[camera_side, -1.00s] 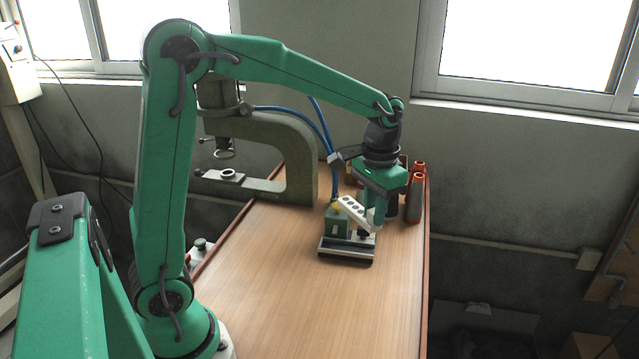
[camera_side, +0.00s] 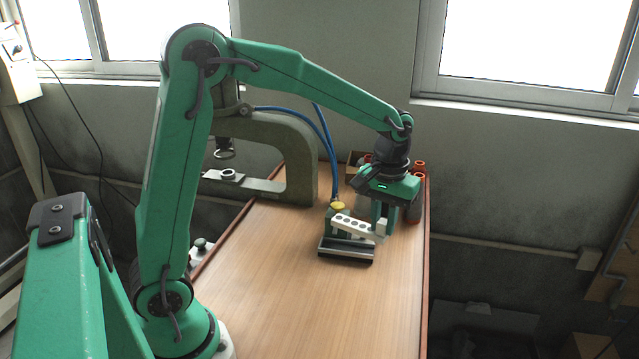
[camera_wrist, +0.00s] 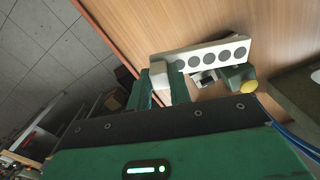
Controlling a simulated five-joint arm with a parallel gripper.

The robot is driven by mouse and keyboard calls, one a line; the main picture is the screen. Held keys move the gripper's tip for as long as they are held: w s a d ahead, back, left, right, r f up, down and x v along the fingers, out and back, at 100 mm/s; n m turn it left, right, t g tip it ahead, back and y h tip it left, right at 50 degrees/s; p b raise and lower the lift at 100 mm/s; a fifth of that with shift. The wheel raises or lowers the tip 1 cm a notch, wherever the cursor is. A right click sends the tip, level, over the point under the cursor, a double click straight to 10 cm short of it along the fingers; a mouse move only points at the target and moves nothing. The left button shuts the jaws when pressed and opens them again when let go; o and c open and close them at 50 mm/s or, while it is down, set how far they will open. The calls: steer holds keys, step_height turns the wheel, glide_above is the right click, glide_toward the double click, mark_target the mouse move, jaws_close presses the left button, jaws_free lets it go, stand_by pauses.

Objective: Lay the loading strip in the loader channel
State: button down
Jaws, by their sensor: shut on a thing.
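The loading strip (camera_side: 352,224) is a white bar with a row of several dark round spots. My gripper (camera_side: 381,228) is shut on its right end in the side view. The strip also shows in the wrist view (camera_wrist: 222,55), reaching out from between the fingers (camera_wrist: 160,88).
A grey C-shaped press (camera_side: 300,165) stands at the back left of the wooden table (camera_side: 300,290). Blue hoses (camera_side: 325,135) run down to the loader. Orange-topped cylinders (camera_side: 419,177) stand behind my gripper. The front of the table is clear.

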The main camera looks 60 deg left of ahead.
steer(key=f+n, duration=0.1)
steer(key=n, duration=0.1)
steer(key=w+d+f+n, duration=0.1)
steer(key=n, duration=0.1)
stand_by(0.3)
glide_above(368, 253)
step_height(368, 253, down, 7)
steer(key=shift+a, duration=0.1)
steer(key=shift+f, duration=2)
steer(key=shift+f, duration=0.15)
steer(key=c, duration=1.3)
jaws_free()
